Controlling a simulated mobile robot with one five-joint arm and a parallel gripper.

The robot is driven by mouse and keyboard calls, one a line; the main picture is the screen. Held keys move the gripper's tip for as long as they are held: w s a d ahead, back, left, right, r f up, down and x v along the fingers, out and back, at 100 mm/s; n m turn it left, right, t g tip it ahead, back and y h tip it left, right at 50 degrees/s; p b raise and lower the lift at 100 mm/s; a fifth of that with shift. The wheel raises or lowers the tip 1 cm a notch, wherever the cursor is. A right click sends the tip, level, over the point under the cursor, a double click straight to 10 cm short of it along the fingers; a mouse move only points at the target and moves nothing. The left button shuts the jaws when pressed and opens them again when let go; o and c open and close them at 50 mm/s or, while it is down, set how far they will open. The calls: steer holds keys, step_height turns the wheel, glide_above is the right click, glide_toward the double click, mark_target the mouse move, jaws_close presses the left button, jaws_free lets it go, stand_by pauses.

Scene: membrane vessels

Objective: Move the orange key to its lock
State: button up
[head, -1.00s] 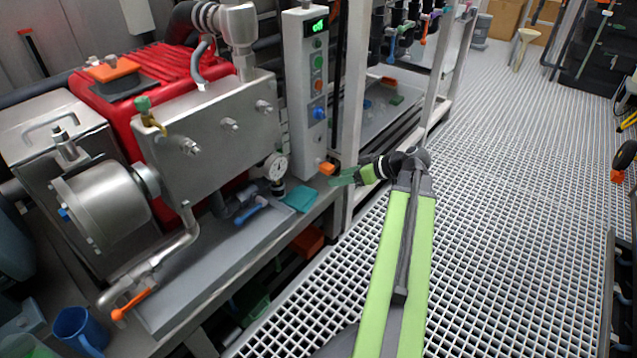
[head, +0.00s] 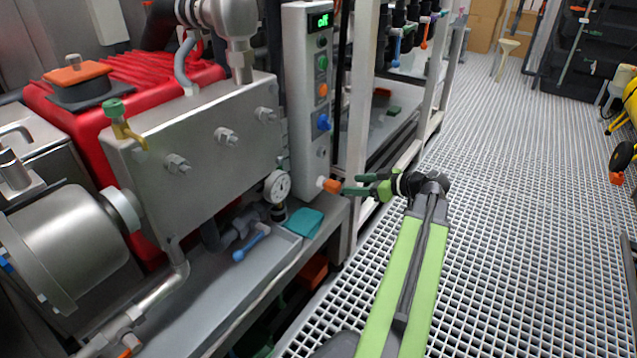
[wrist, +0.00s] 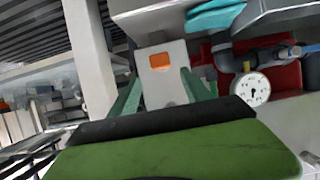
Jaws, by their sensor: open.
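The orange key (head: 331,186) shows as a small orange block with a pale part on its left, low beside the foot of the grey control column (head: 298,120). My gripper (head: 351,184) is open just to its right, with its green fingers pointing at it. In the wrist view the key (wrist: 159,62) is an orange square against a pale grey face, between and beyond my open fingers (wrist: 160,80). I cannot tell whether they touch it. A small round grey fitting (head: 322,153) sits low on the column. I cannot tell whether it is the lock.
A pressure gauge (head: 278,186), a teal cloth (head: 303,222) and a blue-handled valve (head: 252,242) are left of the key. A white frame post (head: 359,100) rises behind my gripper. The grating floor (head: 490,200) is open to the right.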

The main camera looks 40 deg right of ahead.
mark_target(337, 185)
steer(key=shift+w, duration=0.1)
steer(key=shift+b+x, duration=1.75)
steer(key=shift+x, duration=2.85)
steer(key=shift+a, duration=0.15)
jaws_close()
steer(key=shift+s+d, duration=0.2)
steer(key=shift+s, duration=0.8)
steer(key=shift+s+d, duration=0.25)
steer(key=shift+s, duration=0.75)
steer(key=shift+s+d, duration=0.2)
steer(key=shift+s, duration=0.75)
